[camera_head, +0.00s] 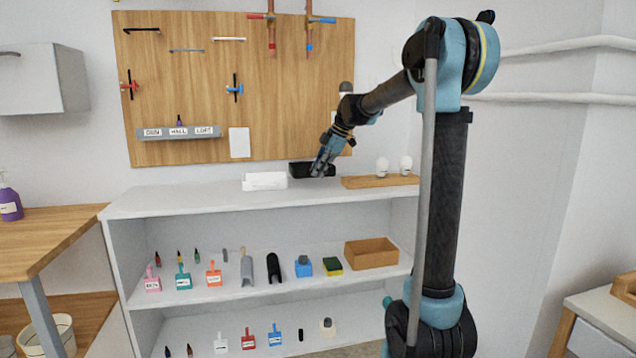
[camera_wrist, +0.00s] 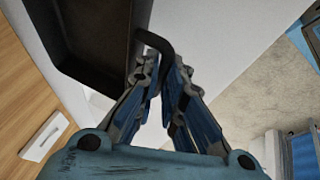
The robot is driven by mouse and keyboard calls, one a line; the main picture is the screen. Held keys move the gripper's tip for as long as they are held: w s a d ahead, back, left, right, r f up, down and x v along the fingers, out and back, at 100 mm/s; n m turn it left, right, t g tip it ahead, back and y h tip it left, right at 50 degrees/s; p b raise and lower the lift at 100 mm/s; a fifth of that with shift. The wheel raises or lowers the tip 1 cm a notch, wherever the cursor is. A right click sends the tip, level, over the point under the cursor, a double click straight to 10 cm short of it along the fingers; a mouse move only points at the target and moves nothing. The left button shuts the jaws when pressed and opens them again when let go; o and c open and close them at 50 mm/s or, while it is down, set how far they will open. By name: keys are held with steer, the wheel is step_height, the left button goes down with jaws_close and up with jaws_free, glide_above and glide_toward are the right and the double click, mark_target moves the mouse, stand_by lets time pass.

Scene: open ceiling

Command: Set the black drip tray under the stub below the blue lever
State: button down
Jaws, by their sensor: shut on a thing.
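The black drip tray (camera_head: 299,170) is at the back of the shelf unit's top, below the wooden board; I cannot tell whether it touches the surface. My gripper (camera_head: 320,170) is shut on its bent handle. In the wrist view the tray (camera_wrist: 92,38) fills the upper left, empty, and its handle passes between my fingers (camera_wrist: 166,72). The blue lever (camera_head: 322,19) is on the right copper pipe at the top of the board. The blue-tipped stub (camera_head: 309,47) hangs below it, above and slightly right of the tray in the picture.
A red lever (camera_head: 258,16) sits on the left pipe, with its red-tipped stub (camera_head: 272,46). A white block-like object (camera_head: 264,182) is left of the tray. A wooden base (camera_head: 365,182) with two white bulbs is right. The shelf top (camera_head: 180,199) is clear at left.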

step_height(320, 180, down, 4)
steer(key=shift+r, duration=0.15)
steer(key=c, duration=1.7)
jaws_free()
steer(key=v, duration=1.2)
steer(key=s+d+f+m+h, duration=0.1)
steer(key=s+d+f+m, duration=0.5)
steer(key=s+f, duration=0.4)
steer(key=s+d+f+m+h, duration=0.2)
steer(key=s+d+f+m, duration=0.4)
steer(key=s, duration=1)
steer(key=s+d+f+m+h, duration=0.2)
steer(key=s+d+f+m, duration=0.4)
steer(key=s+f+m, duration=0.3)
steer(key=s+f, duration=0.4)
steer(key=f, duration=0.1)
steer(key=shift+f+m, duration=0.35)
steer(key=shift+m, duration=0.05)
steer(key=shift+d, duration=0.15)
